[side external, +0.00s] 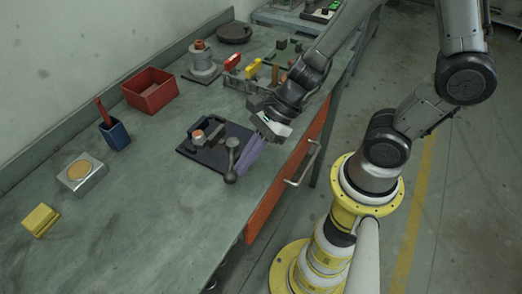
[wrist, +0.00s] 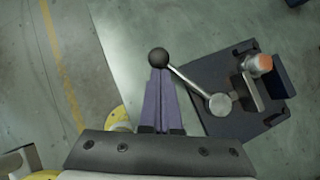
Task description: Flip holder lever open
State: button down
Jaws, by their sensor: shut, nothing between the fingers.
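The holder (side external: 190,149) is a dark flat plate with a raised clamp on the bench, and it also shows in the wrist view (wrist: 236,127). Its lever (wrist: 190,82) is a metal rod running from a round pivot to a black ball knob (wrist: 158,57). In the side view the knob (side external: 230,178) points towards the bench's front edge. My gripper (side external: 241,172) has purple fingers, shut and empty, beside the lever on its right. In the wrist view the fingertips (wrist: 160,73) are right at the knob; I cannot tell whether they touch it.
A copper-topped cylinder (wrist: 262,64) sits in the holder's clamp. A red bin (side external: 150,91), a blue cup (side external: 115,135), a block with a round disc (side external: 82,174) and a yellow block (side external: 41,220) stand to the left. Red and yellow handled valves (side external: 250,72) stand behind. The bench front is clear.

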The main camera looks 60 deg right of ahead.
jog(key=shift+w+a+m+t+h, duration=0.35)
jog(key=shift+a+m+t, duration=0.3)
jog(key=shift+m, duration=0.25)
jog(key=shift+w+a, duration=0.4)
jog(key=shift+w, duration=0.4)
jog(key=shift+w+a, duration=0.4)
jog(key=shift+w, duration=0.35)
jog(key=shift+a, duration=0.1)
jog(key=s+d, duration=0.1)
jog(key=s+d+r, duration=0.1)
jog(key=s, duration=0.1)
jog(key=shift+s+d+r, duration=0.2)
jog(key=shift+s+d, duration=0.1)
jog(key=shift+d, duration=0.1)
jog(key=s+a+v, duration=0.1)
jog(key=v, duration=0.8)
jog(key=shift+s, duration=0.25)
jog(key=shift+a, duration=0.2)
